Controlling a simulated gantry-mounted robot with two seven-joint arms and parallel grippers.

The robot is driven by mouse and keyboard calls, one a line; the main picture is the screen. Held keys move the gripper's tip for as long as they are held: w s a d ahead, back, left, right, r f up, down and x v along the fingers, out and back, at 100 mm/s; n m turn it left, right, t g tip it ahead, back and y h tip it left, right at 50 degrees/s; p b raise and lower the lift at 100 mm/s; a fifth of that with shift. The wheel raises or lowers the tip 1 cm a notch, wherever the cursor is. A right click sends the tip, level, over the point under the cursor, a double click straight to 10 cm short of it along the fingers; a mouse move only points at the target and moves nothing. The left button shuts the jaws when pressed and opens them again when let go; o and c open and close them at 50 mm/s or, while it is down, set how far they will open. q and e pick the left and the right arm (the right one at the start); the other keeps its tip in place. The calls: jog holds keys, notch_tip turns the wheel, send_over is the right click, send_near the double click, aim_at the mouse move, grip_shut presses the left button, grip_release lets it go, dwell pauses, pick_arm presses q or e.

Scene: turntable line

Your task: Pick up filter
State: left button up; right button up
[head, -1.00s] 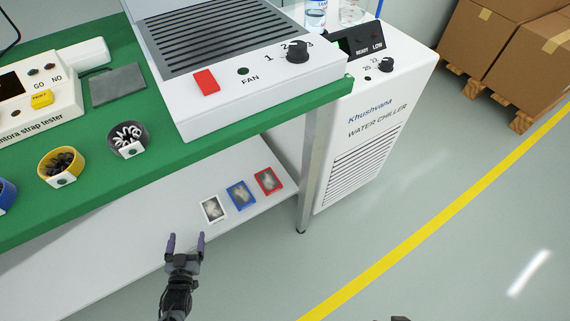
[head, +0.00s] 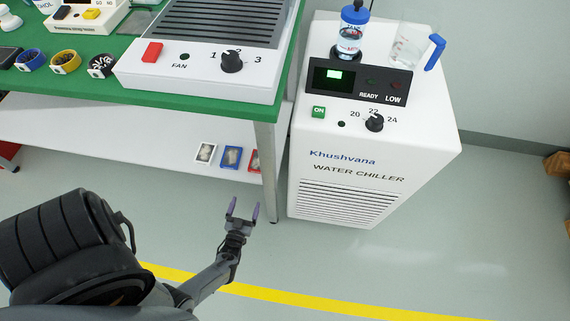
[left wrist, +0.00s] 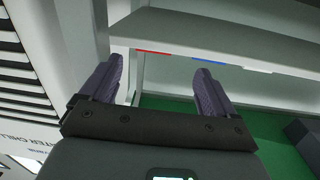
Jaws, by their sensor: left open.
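I cannot tell for sure which thing is the filter. Three small flat framed packs lie in a row on the white lower shelf: a white one (head: 205,152), a blue one (head: 231,157) and a red one (head: 254,160), partly hidden by the table leg. My left gripper (head: 243,208) is open and empty, in front of the shelf edge, just below the blue and red packs in the picture and apart from them. In the left wrist view the open fingers (left wrist: 157,72) show nothing between them; thin red (left wrist: 152,51) and blue (left wrist: 209,61) edges show beyond. My right gripper is out of view.
The table leg (head: 266,170) stands close to my left gripper. A white water chiller (head: 340,205) stands to the right, with a blue-capped bottle (head: 350,42) and a beaker (head: 408,48) on top. A fan unit (head: 200,80) sits on the green tabletop (head: 160,97).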

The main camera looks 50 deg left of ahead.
pick_arm(q)
notch_tip(320, 180, up, 2)
jog(key=w+n+p, duration=0.1)
jog(key=w, duration=0.1)
jog(key=b, duration=0.1)
send_near(256, 171)
jog(key=a, duration=0.1)
jog(key=w, duration=0.1)
jog(key=w+a+b, duration=0.1)
jog(key=w, duration=0.1)
jog(key=shift+w+a+f+y, duration=0.15)
jog(key=shift+w+f+y, duration=0.05)
jog(key=shift+w+y, duration=0.1)
jog(key=shift+w+a+b, duration=0.1)
jog(key=shift+a+b, duration=0.2)
jog(key=shift+a, duration=0.2)
jog(key=b+x, duration=0.2)
jog(key=x, duration=0.2)
jog(key=shift+w+d+f, duration=0.1)
jog(key=shift+w+d, duration=0.05)
jog(key=shift+d, duration=0.1)
jog(key=shift+w+a, duration=0.2)
jog(key=shift+a, duration=0.1)
jog(key=shift+s, duration=0.1)
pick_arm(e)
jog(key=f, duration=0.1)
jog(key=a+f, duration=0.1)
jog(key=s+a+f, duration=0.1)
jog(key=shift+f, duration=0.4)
